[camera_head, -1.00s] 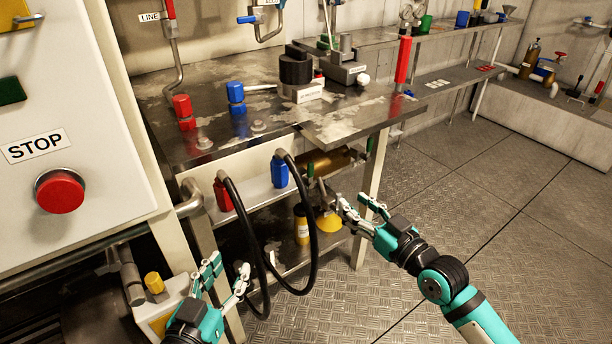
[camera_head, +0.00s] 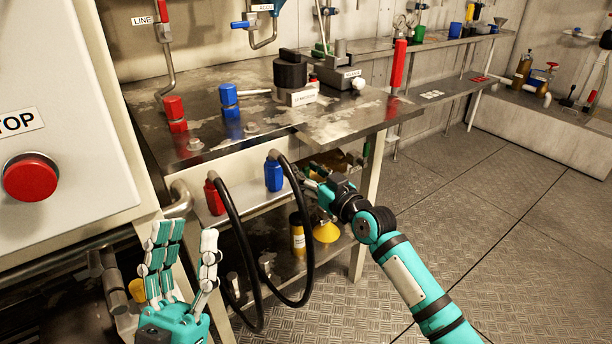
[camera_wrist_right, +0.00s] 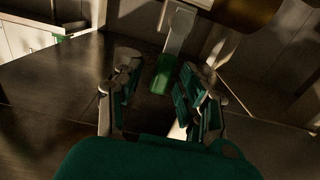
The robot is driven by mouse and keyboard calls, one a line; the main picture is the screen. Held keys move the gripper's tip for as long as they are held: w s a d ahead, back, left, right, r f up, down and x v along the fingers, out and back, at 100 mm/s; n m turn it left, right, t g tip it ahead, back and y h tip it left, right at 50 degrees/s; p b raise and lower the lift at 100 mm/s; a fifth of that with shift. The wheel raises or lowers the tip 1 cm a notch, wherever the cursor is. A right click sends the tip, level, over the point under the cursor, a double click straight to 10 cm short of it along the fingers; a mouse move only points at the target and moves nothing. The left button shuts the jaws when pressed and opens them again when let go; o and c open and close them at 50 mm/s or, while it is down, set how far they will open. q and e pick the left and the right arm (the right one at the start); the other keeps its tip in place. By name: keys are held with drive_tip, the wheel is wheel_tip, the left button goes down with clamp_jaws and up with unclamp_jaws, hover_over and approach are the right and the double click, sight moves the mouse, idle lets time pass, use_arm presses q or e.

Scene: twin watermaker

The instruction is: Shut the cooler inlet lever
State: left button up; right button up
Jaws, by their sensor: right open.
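A metal lever with a green grip (camera_wrist_right: 160,74) shows in the right wrist view, between the spread fingers of my right gripper (camera_wrist_right: 158,92). I cannot tell whether they touch it. Beside it is a brass-coloured body (camera_wrist_right: 245,8). In the head view, my right gripper (camera_head: 312,180) reaches under the bench, in front of the brass cylinder (camera_head: 327,160), and covers part of it. I cannot make out the green grip clearly there. My left gripper (camera_head: 188,250) is open and empty at the lower left, fingers pointing up.
The metal bench (camera_head: 250,110) carries red and blue fittings and a black-topped device (camera_head: 290,75). Two black hoses (camera_head: 308,245) loop down left of my right gripper. The STOP panel (camera_head: 75,110) fills the left. Floor at right is clear.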

drive_tip(key=shift+w+a, duration=0.2)
drive_tip(key=shift+w, duration=0.05)
clamp_jaws()
idle(0.4)
